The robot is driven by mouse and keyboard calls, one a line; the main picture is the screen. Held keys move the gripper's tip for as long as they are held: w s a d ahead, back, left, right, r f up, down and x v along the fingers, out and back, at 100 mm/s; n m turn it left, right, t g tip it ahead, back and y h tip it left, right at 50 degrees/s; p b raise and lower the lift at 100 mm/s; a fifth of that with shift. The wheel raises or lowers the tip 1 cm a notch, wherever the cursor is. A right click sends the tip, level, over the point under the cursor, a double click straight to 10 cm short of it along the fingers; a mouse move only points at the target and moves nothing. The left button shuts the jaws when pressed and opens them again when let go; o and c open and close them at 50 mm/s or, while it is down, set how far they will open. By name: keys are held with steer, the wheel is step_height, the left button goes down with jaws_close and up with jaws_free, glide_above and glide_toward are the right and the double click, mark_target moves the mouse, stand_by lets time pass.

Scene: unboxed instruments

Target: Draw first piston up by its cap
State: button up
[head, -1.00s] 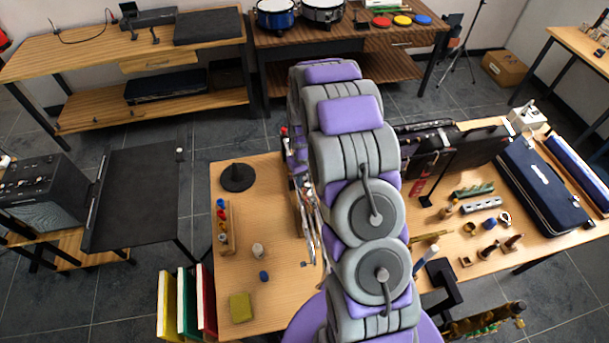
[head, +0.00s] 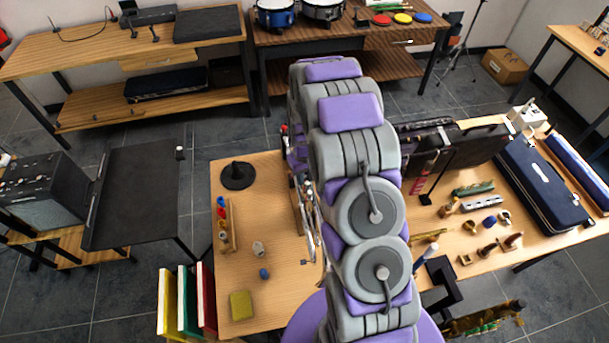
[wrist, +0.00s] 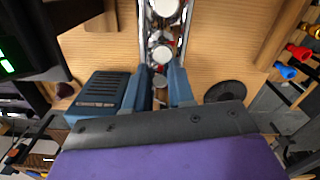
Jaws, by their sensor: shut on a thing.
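The silver instrument (wrist: 160,30) lies at the top middle of the wrist view, with round white caps (wrist: 162,53) in a row along it. My gripper (wrist: 162,69) has its two blue fingers on either side of a small grey round cap (wrist: 160,81), the nearest in that row, and is shut on it. Whether the piston under this cap is raised cannot be seen. In the head view, silver parts of the instrument (head: 309,225) show just left of my arm; my gripper is hidden there.
A blue-grey box (wrist: 97,92) stands left of my fingers, and a black round base (wrist: 225,91) is to the right. Coloured pieces on a wooden rack (head: 232,226) stand on the table's left. Several small parts and a dark blue case (head: 542,183) occupy the right.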

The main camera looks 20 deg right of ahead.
steer(key=shift+r, duration=1.25)
steer(key=shift+r+p, duration=0.1)
steer(key=shift+p, duration=0.2)
steer(key=o, duration=0.7)
step_height(320, 180, up, 7)
steer(key=shift+p, duration=0.7)
steer(key=shift+s, duration=0.1)
